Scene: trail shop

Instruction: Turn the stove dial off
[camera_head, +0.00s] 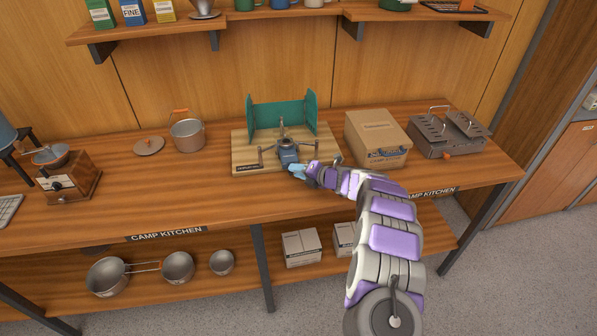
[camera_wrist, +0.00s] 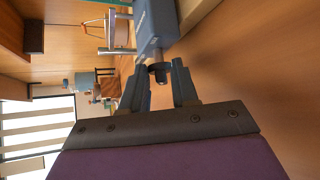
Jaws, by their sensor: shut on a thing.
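A small camp stove with a blue-grey body (camera_head: 287,151) and splayed metal supports stands on a wooden board (camera_head: 246,160), in front of a green folding windscreen (camera_head: 279,116). My gripper (camera_head: 297,171) is at the stove's front. In the wrist view the stove body (camera_wrist: 154,25) is at the top, with a short stem leading to a dark round dial (camera_wrist: 158,73). My gripper (camera_wrist: 158,80) has a finger on each side of the dial and is shut on it. The dial is hidden behind the gripper in the head view, and its setting cannot be read.
A metal pot (camera_head: 187,134), a lid (camera_head: 149,146) and a wooden grinder (camera_head: 70,182) are to the left. The counter front (camera_head: 185,205) left of my arm is clear.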

